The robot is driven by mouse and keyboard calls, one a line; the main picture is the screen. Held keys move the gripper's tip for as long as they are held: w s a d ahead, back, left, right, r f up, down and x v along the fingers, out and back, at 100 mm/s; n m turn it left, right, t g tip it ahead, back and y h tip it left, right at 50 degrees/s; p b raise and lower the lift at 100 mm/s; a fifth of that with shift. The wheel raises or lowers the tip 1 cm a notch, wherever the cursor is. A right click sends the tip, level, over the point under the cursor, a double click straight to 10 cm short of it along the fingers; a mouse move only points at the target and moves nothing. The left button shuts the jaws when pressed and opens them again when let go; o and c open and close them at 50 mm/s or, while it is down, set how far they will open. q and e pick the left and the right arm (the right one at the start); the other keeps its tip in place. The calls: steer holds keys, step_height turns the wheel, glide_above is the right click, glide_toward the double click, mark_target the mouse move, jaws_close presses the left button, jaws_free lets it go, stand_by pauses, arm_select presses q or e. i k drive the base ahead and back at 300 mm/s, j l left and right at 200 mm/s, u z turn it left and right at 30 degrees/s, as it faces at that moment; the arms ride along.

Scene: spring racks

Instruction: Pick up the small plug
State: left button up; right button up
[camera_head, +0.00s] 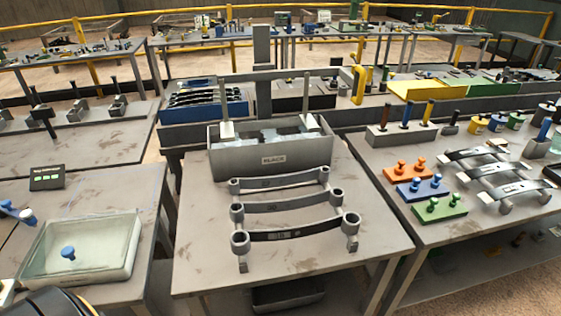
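Several small plugs with round heads are in the head view. One blue plug (68,253) is in the shallow translucent tray (112,275) on the left table. Orange plugs (420,162), blue plugs (416,184) and green plugs (433,203) stand on blocks of matching colour on the right table. I cannot tell which one the task calls the small plug. No gripper fingers show. A dark rounded part at the bottom left edge may be mine.
The middle table holds a grey bin marked BLACK (273,161) and curved metal springs (290,234). A small dark sign with green marks (47,177) and a blue-ended piece (17,211) are at left. The middle table's front is clear.

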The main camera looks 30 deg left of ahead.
mark_target(434, 201)
steer(key=j+u, duration=0.15)
steer(key=u, duration=0.75)
steer(key=i+l+z, duration=0.25)
steer(key=z, duration=0.25)
steer(key=i+l+z, duration=0.15)
steer(key=i+z, duration=0.2)
steer(key=z, duration=0.15)
